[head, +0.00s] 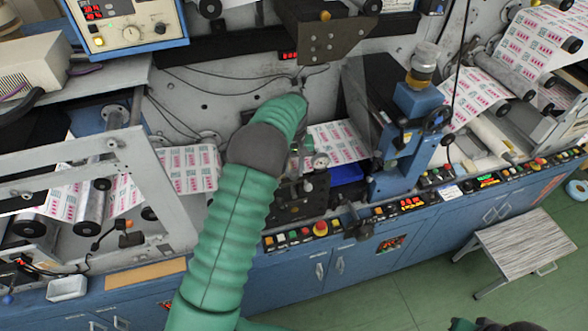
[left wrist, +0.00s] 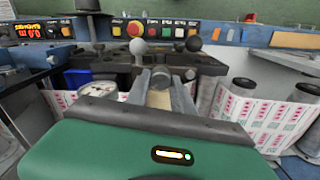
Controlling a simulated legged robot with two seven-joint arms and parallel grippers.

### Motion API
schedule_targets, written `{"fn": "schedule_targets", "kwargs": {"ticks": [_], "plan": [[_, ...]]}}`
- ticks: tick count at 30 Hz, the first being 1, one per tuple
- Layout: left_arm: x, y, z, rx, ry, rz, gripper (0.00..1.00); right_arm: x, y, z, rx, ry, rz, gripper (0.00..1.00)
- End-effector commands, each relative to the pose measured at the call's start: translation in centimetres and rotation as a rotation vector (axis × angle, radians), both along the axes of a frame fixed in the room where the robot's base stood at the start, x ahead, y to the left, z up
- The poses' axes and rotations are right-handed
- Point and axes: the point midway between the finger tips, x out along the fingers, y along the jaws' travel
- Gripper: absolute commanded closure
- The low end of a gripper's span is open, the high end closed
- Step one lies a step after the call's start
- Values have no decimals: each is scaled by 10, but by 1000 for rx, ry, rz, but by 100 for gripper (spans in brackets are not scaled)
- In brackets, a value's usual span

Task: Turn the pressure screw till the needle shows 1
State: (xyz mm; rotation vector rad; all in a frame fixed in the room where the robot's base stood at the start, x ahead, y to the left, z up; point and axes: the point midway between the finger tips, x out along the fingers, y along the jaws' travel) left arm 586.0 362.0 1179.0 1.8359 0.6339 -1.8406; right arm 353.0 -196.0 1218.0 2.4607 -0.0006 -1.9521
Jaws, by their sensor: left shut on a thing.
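My left arm comes down the middle of the head view, and its green sleeve and dark wrist cover most of the left gripper. In the left wrist view the left gripper (left wrist: 160,96) has its grey fingers closed around a small metallic screw head (left wrist: 160,76), which looks like the pressure screw. A round white dial gauge (left wrist: 97,91) stands just left of the fingers there, partly cut by the gripper body. The gauge (head: 320,162) also shows right of the wrist in the head view. Its needle is too small to read. Only dark and green bits of my right arm show at the bottom right.
Printed web (head: 338,143) runs behind the gauge. A blue column (head: 408,140) stands to the right. A button panel (head: 320,229) lines the front edge.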

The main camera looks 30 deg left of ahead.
Motion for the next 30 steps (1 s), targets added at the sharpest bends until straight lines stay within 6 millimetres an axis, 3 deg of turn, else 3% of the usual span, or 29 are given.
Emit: {"fn": "schedule_targets", "kwargs": {"ticks": [9,10,14,24,30], "plan": [[4,2,5,5,-15,1,100,0,0,1,0,0,0,100],[4,2,5,6,-16,1,68,0,0,1,0,0,0,100],[3,1,4,4,-11,0,51,0,0,1,0,0,0,100],[1,1,3,1,-4,0,50,0,0,-1,0,0,0,100],[3,1,35,3,-10,0,50,0,0,-17,0,0,0,100]]}}
